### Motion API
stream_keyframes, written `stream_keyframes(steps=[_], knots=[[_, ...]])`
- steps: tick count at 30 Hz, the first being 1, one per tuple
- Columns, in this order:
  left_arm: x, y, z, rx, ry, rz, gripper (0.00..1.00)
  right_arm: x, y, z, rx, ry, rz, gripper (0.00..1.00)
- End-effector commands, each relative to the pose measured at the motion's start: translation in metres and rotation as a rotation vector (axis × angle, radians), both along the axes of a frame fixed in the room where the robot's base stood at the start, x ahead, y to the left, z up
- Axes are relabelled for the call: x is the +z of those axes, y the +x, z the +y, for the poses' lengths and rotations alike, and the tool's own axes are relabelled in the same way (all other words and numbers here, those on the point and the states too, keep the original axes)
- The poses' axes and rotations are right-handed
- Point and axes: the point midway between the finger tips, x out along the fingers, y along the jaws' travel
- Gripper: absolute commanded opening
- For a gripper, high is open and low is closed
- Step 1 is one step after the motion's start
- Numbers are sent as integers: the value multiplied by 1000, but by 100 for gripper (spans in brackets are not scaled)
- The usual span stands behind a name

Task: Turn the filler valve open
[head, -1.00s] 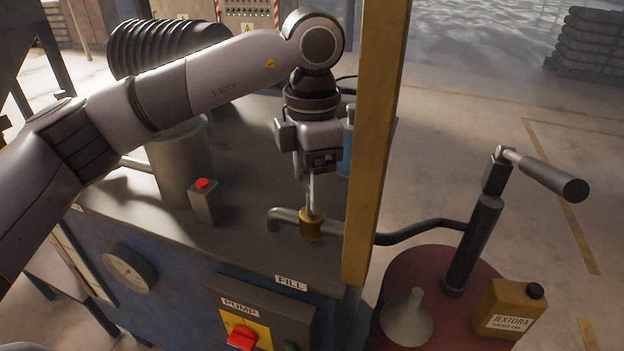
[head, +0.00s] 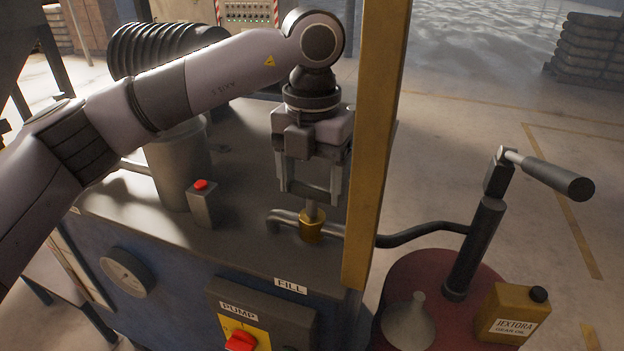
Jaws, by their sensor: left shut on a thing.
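The filler valve has a brass body (head: 312,229) on the grey pipe, behind the FILL label (head: 290,285) on the machine's top. A short grey stem rises from the brass body. My left gripper (head: 311,192) points down from above and is shut on the valve's handle at the top of the stem. Its two fingers show side by side, left and right of the stem, and partly hide the handle. My right gripper is not in view.
A yellow post (head: 372,150) stands close to the right of my left gripper. A red-button box (head: 203,205) stands to the left on the machine top. A red drum (head: 445,290) with hand pump, funnel and oil can (head: 513,313) is at the right.

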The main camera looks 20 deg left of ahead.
Motion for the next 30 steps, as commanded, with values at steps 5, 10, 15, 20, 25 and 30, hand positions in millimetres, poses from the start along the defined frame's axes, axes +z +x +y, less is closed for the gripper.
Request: stream_keyframes(steps=[5,10,15,20,25,30], knots=[[2,1,0,60,0,-4,42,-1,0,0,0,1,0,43],[2,1,1,85,0,-4,42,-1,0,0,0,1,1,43],[2,1,1,92,0,-5,42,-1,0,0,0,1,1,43],[2,1,1,92,0,-5,42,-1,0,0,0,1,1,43],[2,1,1,92,0,-5,98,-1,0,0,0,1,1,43],[1,1,0,89,0,-3,98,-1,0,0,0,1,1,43]])
